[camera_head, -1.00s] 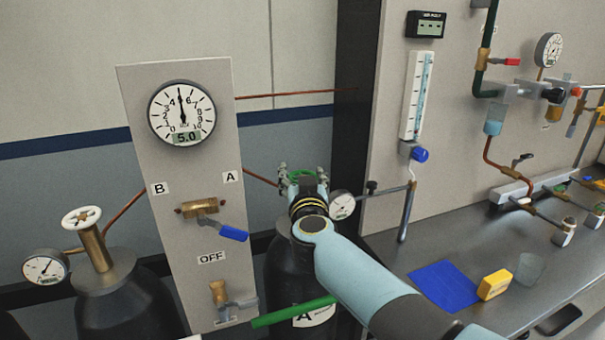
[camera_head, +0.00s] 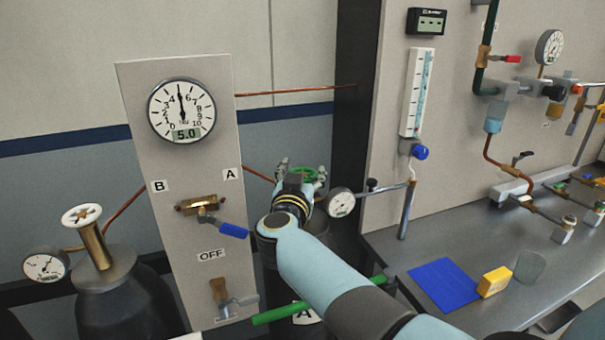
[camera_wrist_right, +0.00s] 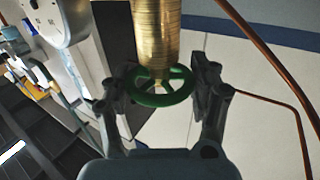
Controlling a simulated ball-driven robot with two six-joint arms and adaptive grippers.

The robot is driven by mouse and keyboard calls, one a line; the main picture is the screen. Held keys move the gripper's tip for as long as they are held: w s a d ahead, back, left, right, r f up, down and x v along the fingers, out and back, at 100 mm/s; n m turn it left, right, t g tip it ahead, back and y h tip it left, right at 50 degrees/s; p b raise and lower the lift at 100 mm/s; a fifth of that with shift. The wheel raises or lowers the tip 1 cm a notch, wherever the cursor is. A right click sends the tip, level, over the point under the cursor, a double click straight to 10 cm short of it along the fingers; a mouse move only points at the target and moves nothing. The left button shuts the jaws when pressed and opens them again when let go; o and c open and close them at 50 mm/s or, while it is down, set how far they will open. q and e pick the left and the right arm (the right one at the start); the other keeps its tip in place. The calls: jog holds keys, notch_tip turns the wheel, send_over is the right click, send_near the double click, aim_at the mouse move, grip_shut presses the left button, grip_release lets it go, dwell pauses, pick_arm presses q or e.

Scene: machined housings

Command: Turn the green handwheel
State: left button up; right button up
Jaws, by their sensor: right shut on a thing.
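The green handwheel (camera_head: 303,173) sits on top of the dark cylinder marked A, behind the panel's right edge. In the right wrist view the green handwheel (camera_wrist_right: 160,87) is a spoked ring on a brass stem (camera_wrist_right: 158,35). My right gripper (camera_head: 302,176) reaches it from the front. In the right wrist view its two fingers (camera_wrist_right: 160,84) stand on either side of the rim, and it is shut on the wheel. My left gripper is not in view.
The gauge panel (camera_head: 183,240) stands to the left, its dial reading 5.0. A second cylinder with a white handwheel (camera_head: 82,216) is at far left. A small gauge (camera_head: 341,203) is close right of my gripper. The bench holds a blue mat (camera_head: 445,287) and yellow block (camera_head: 494,282).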

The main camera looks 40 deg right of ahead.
jog(key=o, duration=1.2)
jog(key=shift+c, duration=0.2)
jog(key=shift+r, duration=0.15)
notch_tip(320, 180, up, 10)
jog(key=shift+f, duration=0.15)
